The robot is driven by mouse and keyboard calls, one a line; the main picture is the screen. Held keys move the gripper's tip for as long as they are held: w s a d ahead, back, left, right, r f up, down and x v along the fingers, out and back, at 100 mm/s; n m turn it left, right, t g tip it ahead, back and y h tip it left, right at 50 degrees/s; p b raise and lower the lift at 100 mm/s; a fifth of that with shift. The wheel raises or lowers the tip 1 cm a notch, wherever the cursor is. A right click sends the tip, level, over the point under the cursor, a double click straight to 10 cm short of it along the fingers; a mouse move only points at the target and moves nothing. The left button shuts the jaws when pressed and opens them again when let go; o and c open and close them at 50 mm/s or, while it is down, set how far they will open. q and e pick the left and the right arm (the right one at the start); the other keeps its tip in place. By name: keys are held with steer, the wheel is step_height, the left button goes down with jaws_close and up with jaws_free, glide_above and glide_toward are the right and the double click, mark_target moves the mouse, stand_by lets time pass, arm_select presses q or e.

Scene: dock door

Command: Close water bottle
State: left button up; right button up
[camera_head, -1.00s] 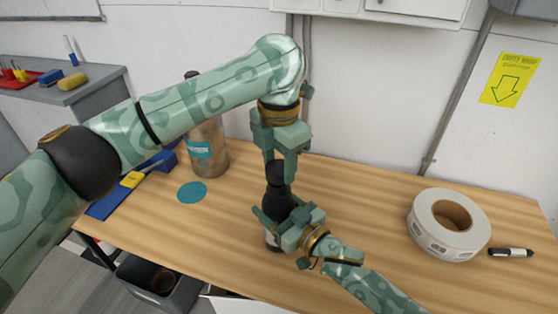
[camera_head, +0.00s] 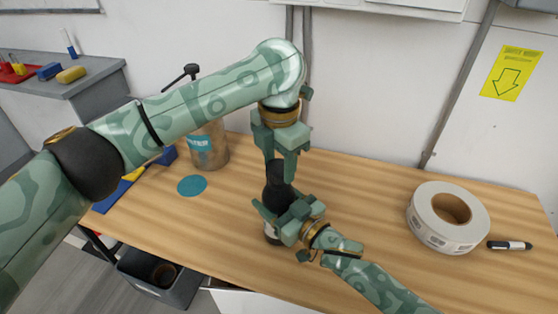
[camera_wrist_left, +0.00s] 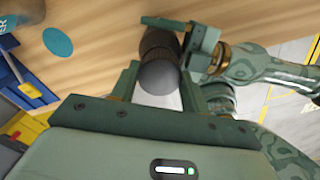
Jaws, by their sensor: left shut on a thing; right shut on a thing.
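The dark water bottle (camera_head: 276,192) stands upright on the wooden table. My right gripper (camera_head: 274,218) is shut around its body from the right. My left gripper (camera_head: 281,172) points down from above and is shut on the bottle's dark cap (camera_wrist_left: 158,78), seen between its fingers in the left wrist view. The cap sits at the top of the bottle; whether it is fully seated cannot be told. In the left wrist view the right gripper (camera_wrist_left: 192,50) shows just beyond the cap.
A metal canister with a teal label (camera_head: 209,147) stands behind my left arm, near a teal disc (camera_head: 192,186). A roll of white tape (camera_head: 433,232) and a marker (camera_head: 510,245) lie at the right. The table between bottle and tape is clear.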

arm_select(q)
steer(key=shift+f, duration=0.6)
arm_select(e)
steer(key=c, duration=0.5)
arm_select(q)
steer(key=m, duration=0.6)
steer(key=shift+s, duration=0.1)
steer(key=m, duration=0.4)
steer(key=o, duration=1)
steer(key=shift+c, duration=0.2)
